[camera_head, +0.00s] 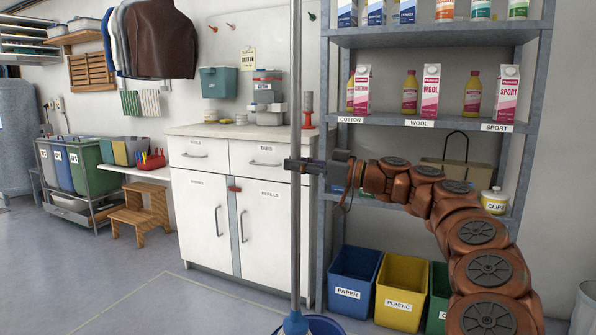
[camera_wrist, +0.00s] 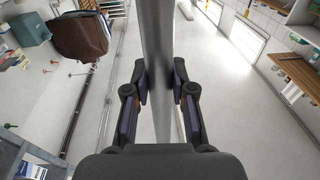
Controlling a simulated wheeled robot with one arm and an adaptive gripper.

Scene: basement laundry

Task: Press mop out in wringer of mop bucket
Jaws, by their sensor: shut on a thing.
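The mop shows as a long grey upright pole (camera_head: 296,110) in the head view. A blue fitting (camera_head: 295,322) is at its lower end. The blue bucket (camera_head: 330,325) is cut off at the bottom edge of the head view, with the mop's lower end over or in it; I cannot tell which. The mop head and the wringer are hidden. My gripper (camera_head: 296,165) is shut around the pole at mid-height. In the wrist view the pole (camera_wrist: 158,40) stands between the two fingers of my gripper (camera_wrist: 159,84), which touch its sides.
A white cabinet (camera_head: 205,225) stands behind the pole. A grey shelf unit (camera_head: 430,38) with cartons is at the right. Below it are a blue paper bin (camera_head: 349,293) and a yellow plastic bin (camera_head: 402,312). The floor (camera_head: 80,270) at the left is clear.

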